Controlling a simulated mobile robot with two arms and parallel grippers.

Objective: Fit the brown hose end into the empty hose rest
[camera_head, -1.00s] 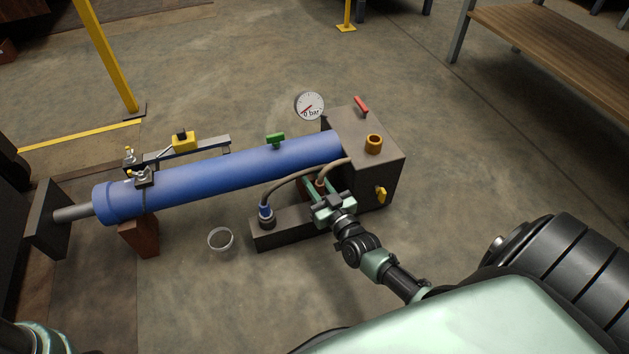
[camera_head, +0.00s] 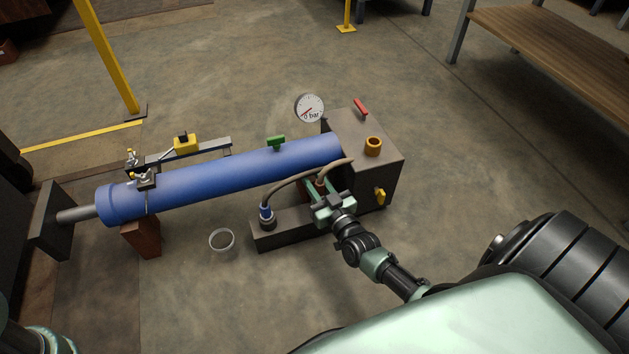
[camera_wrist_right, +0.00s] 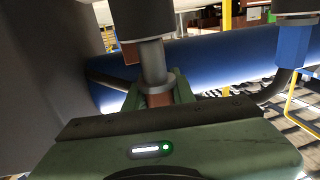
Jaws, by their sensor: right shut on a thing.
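My right gripper (camera_head: 320,186) is shut on the brown hose end, beside the dark block below the blue cylinder. In the right wrist view a brown band (camera_wrist_right: 158,99) of the hose end shows between the green fingers. A grey flanged metal piece (camera_wrist_right: 153,60) continues from it and meets a dark round cup (camera_wrist_right: 145,20). I cannot tell how far it is seated. In the head view the fingers hide this spot. The other hose has a blue end (camera_head: 266,212) standing in a dark rest; this blue end also shows in the wrist view (camera_wrist_right: 293,50). My left gripper is out of view.
The blue cylinder (camera_head: 230,168) lies behind the gripper. A dark box (camera_head: 365,140) with a gauge (camera_head: 309,107), red lever (camera_head: 360,106) and yellow valve (camera_head: 380,196) stands to its right. A small round container (camera_head: 222,240) is on the floor. The front floor is mostly clear.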

